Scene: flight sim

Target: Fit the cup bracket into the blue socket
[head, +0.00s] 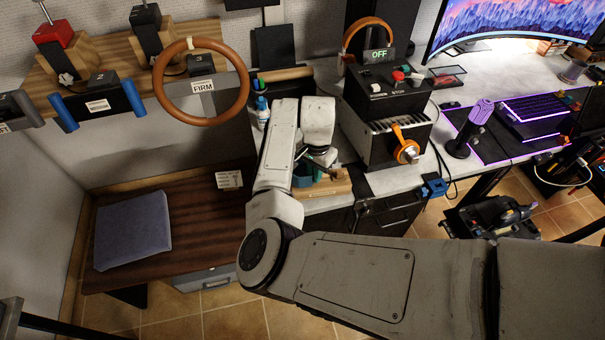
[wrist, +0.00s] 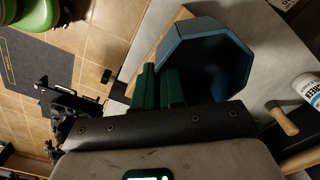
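The cup bracket is a dark teal-blue, many-sided open cup (wrist: 215,32). It shows large in the wrist view, and in the head view (head: 302,178) it is at the wooden stand on the desk's near-left corner, partly hidden by my arm. My gripper (wrist: 158,88) has two dark green fingers close together at the cup's left side. The cup's wall runs into the narrow gap between them, so they look shut on it. Whether the cup still touches the wood is unclear. The blue socket (head: 433,188) is fixed at the desk's front edge, right of the cup.
A wooden stand (head: 332,186) lies under the cup, and a white bottle (wrist: 307,86) stands nearby. A black control box with an orange handle (head: 405,147) stands behind the socket. A purple joystick (head: 474,122) is farther right. The space before the desk edge shows floor.

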